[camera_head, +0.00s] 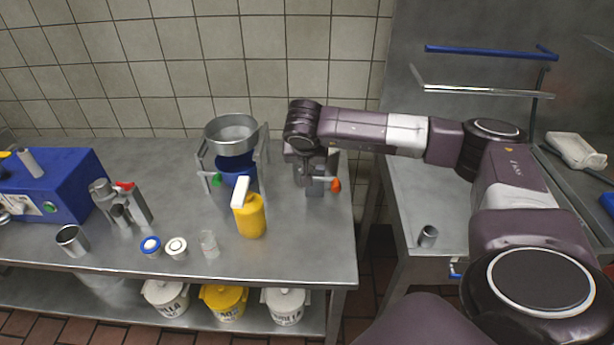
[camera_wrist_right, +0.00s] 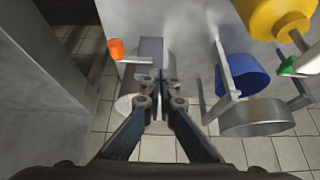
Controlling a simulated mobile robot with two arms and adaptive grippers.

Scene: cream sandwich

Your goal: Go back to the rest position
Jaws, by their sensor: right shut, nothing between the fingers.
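My right arm reaches in from the right in the head view, and its gripper (camera_head: 305,160) points down above the far right part of the steel table (camera_head: 300,250). In the right wrist view the fingers of the right gripper (camera_wrist_right: 159,85) are together with nothing between them. A small grey metal device (camera_head: 313,190) with an orange knob (camera_head: 335,184) stands just below it. The device also shows in the wrist view (camera_wrist_right: 150,48), close to the fingertips; whether they touch it I cannot tell. My left gripper is out of view.
Left of the right gripper stand a steel bowl on a stand (camera_head: 232,128), a blue container (camera_head: 238,174) and a yellow bottle (camera_head: 250,217). A blue machine (camera_head: 62,185) is at the far left. A second steel counter (camera_head: 400,200) is at the right, with a small metal cup (camera_head: 428,236).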

